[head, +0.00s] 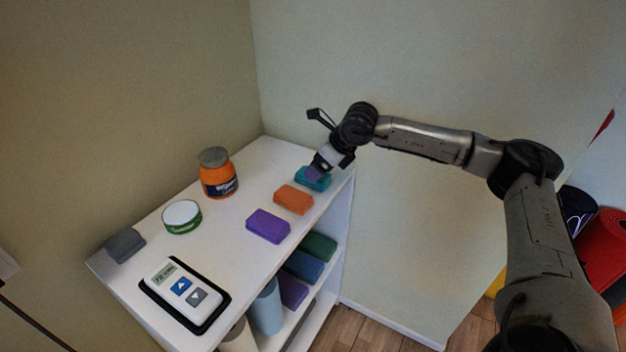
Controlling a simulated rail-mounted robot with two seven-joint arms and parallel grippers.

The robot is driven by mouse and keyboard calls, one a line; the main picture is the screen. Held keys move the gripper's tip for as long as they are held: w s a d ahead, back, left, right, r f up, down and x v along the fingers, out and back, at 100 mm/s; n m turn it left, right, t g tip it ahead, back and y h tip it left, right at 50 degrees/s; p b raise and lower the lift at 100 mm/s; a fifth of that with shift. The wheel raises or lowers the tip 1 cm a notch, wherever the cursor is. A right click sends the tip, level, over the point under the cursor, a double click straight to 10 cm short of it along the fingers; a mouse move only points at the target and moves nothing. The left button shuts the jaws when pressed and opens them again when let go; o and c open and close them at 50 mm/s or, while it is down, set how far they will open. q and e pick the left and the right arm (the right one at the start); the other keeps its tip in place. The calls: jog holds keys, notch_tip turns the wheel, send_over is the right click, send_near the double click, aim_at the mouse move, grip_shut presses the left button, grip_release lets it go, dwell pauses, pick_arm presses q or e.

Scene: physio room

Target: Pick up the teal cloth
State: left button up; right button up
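The teal cloth (321,185) is a small folded block at the far right end of the white shelf top, in the head view. My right gripper (315,172) reaches in from the right and points down at it. Its fingertips are right at the top of the cloth and hide part of it. I cannot tell whether the fingers touch the cloth or how far apart they are. My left gripper is not in view.
An orange folded cloth (294,199) and a purple one (268,226) lie nearer in the same row. An orange jar (218,177), a green-and-white tin (182,217), a grey block (124,245) and a white device (180,289) stand to the left. Walls border the shelf behind.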

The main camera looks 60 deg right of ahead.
jog(key=b+x, duration=0.1)
jog(key=x, duration=0.3)
jog(key=shift+b, duration=0.35)
jog(key=shift+w+f, duration=0.4)
jog(key=shift+f, duration=0.05)
jog(key=shift+d, duration=0.1)
jog(key=shift+c, duration=0.4)
jog(key=c, duration=0.9)
